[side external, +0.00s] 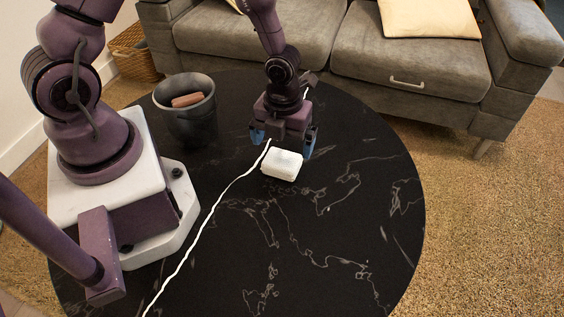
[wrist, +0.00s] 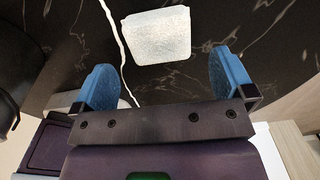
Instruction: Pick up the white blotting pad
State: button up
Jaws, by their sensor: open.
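The white blotting pad (side external: 282,163) is a small rounded block lying on the black marbled round table. In the wrist view the pad (wrist: 158,36) sits at the top centre, beyond the fingertips and roughly between their lines. My gripper (side external: 284,140) has blue fingers spread apart, just behind the pad in the side view. The gripper also shows in the wrist view (wrist: 164,80), open with nothing between its fingers. The pad appears apart from both fingers.
A dark bucket (side external: 188,115) holding a brownish object (side external: 187,100) stands on the table to the left of my gripper. A white marble vein (side external: 212,213) runs left of the pad. The table's front and right are clear. A grey sofa (side external: 345,60) stands behind the table.

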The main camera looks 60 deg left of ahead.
aim_at(282, 159)
notch_tip(282, 159, down, 6)
jog(key=shift+s+r, duration=0.1)
jog(key=shift+r, duration=0.05)
jog(key=shift+c, duration=0.2)
jog(key=c, duration=0.8)
jog(key=shift+r, duration=0.15)
notch_tip(282, 159, up, 10)
jog(key=shift+f, duration=0.1)
